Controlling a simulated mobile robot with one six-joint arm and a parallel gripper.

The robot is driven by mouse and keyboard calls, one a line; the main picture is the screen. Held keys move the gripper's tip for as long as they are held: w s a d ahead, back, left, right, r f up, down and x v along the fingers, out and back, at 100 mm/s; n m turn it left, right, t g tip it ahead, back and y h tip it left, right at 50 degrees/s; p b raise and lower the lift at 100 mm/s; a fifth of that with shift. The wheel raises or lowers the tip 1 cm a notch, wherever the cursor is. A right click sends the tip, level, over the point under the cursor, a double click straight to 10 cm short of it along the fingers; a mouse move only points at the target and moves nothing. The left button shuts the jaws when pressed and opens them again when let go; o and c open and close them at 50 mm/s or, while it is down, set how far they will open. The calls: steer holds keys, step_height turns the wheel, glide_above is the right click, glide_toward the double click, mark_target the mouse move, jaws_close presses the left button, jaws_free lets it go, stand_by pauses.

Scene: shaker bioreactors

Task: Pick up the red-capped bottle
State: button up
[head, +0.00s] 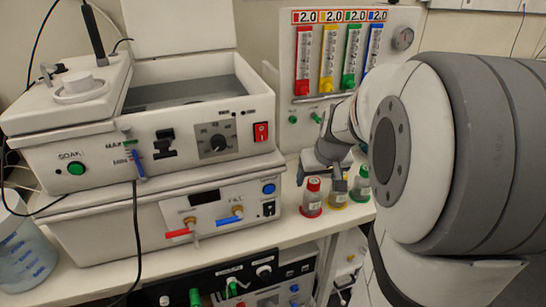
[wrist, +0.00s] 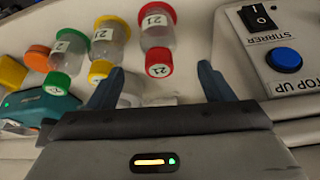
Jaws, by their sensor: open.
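The red-capped bottle (head: 312,200) stands upright on the bench, leftmost of a row with a yellow-marked bottle (head: 337,196) and a green-capped bottle (head: 360,188). In the wrist view the red-capped bottle (wrist: 157,38) is ahead, its red cap lined up with the gap between the fingertips. My gripper (head: 320,179) is open and empty, close above the row; its fingers partly hide the yellow bottle in the head view. In the wrist view my gripper (wrist: 160,68) has one finger on each side of the cap's line. I cannot tell the remaining distance to the cap.
A white control unit (head: 170,215) with coloured taps stands left of the bottles; its panel with a blue button (wrist: 284,58) is right of my gripper in the wrist view. A flowmeter panel (head: 345,85) stands behind. The neighbouring yellow-capped bottle (wrist: 104,50) is close to my left-hand finger.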

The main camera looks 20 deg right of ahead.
mark_target(312, 188)
steer(key=shift+w+d+f, duration=0.2)
steer(key=shift+w+f, duration=0.15)
steer(key=shift+f, duration=0.25)
steer(key=shift+w+d+f, duration=0.2)
steer(key=shift+w+f, duration=0.15)
steer(key=shift+f, duration=0.25)
steer(key=shift+a+p+x, duration=0.1)
steer(key=shift+p+x, duration=0.1)
steer(key=shift+x, duration=1.15)
steer(key=shift+a+p+x, duration=0.15)
steer(key=shift+p+x, duration=0.05)
steer(key=shift+x, duration=1.15)
steer(key=shift+w+r, duration=0.1)
steer(key=shift+w, duration=0.05)
steer(key=shift+c, duration=0.3)
steer(key=c, duration=1.1)
